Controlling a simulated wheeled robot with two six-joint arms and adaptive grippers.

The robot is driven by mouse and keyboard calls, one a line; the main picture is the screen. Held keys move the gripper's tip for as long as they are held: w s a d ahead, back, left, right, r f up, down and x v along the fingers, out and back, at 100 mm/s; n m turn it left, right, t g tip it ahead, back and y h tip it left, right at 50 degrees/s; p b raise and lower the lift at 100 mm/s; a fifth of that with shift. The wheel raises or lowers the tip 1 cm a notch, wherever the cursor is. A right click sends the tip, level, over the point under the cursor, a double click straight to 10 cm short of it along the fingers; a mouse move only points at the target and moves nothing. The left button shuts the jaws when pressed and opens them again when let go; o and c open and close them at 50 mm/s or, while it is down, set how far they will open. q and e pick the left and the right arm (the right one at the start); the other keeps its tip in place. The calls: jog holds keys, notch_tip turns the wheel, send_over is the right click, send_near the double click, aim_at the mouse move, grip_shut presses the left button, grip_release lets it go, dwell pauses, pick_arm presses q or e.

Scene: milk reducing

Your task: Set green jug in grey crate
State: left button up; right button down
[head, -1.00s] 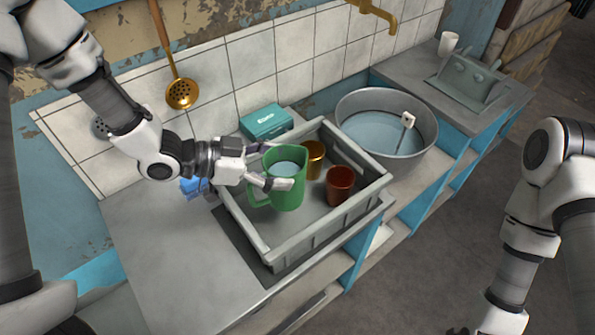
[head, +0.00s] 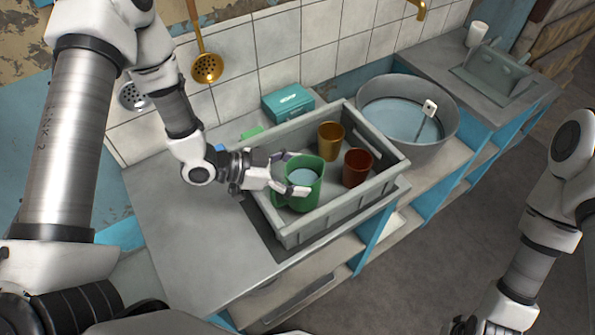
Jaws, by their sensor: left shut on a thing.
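The green jug (head: 307,190) is inside the grey crate (head: 327,222), at its left part, upright, with pale liquid or a light inside showing at its mouth. My left gripper (head: 292,178) is shut on the jug from the left, its fingers around the jug's upper part. The jug's base is partly hidden by the crate's front wall, so I cannot tell whether it touches the crate floor. My right arm is at the right edge; its gripper (head: 468,326) is only partly in view at the bottom.
A gold cup (head: 330,140) and a red cup (head: 357,167) stand in the crate, right of the jug. A teal box (head: 288,102) is behind the crate. A large metal basin (head: 440,150) stands to its right. The counter (head: 190,240) at left front is clear.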

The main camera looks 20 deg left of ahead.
pick_arm(q)
jog(key=shift+w+f, duration=0.25)
jog(key=shift+f, duration=0.35)
jog(key=shift+r, duration=0.1)
jog(key=o, duration=1.7)
jog(key=shift+s, duration=0.15)
